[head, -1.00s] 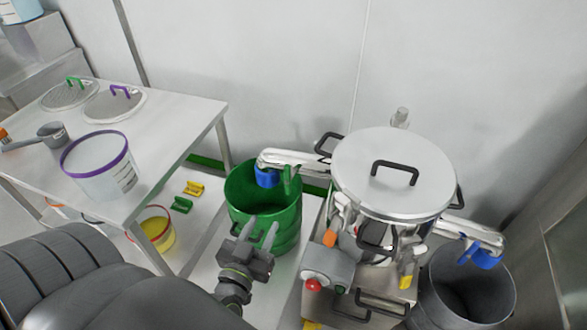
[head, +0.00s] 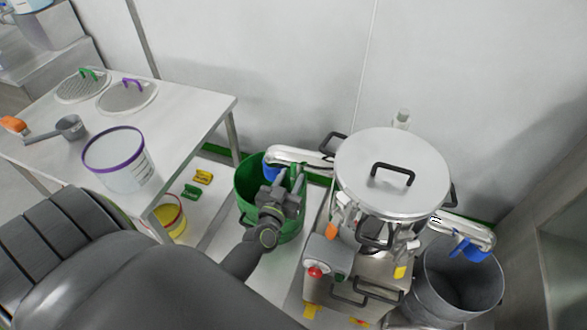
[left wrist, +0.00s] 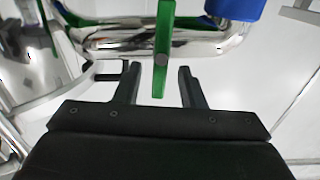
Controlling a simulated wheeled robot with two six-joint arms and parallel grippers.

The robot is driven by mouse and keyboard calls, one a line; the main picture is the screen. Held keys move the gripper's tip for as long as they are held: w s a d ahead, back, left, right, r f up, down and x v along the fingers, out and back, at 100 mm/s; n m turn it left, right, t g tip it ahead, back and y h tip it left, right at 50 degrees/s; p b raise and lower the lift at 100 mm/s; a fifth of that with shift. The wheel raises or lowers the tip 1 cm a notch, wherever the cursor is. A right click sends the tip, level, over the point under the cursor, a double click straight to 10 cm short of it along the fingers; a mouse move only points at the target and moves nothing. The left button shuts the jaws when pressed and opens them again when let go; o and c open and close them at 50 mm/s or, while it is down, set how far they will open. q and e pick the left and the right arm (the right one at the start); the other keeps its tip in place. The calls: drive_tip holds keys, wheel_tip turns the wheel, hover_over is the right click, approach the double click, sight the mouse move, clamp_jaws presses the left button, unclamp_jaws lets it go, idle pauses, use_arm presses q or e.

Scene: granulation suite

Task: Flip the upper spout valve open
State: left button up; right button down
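The upper spout (head: 300,156) is a polished metal pipe on the left of the lidded machine, with a blue end over the green bin. Its green valve handle (head: 298,180) sticks out towards me. In the left wrist view the handle (left wrist: 162,45) is a straight green bar crossing in front of the pipe (left wrist: 120,38). My left gripper (head: 285,176) is at the handle; in the left wrist view its fingers (left wrist: 159,76) are spread with the handle's free end between them and gaps on both sides. My right gripper is out of view.
The green bin (head: 250,182) stands under the spout. The machine (head: 392,175) has a black-handled lid and a control box (head: 328,256) with a red button near my arm. A grey bin (head: 462,290) stands right, under a lower spout. A table (head: 190,110) is left.

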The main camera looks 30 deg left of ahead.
use_arm(q)
drive_tip(key=shift+x, duration=1.45)
drive_tip(key=shift+c, duration=0.2)
clamp_jaws()
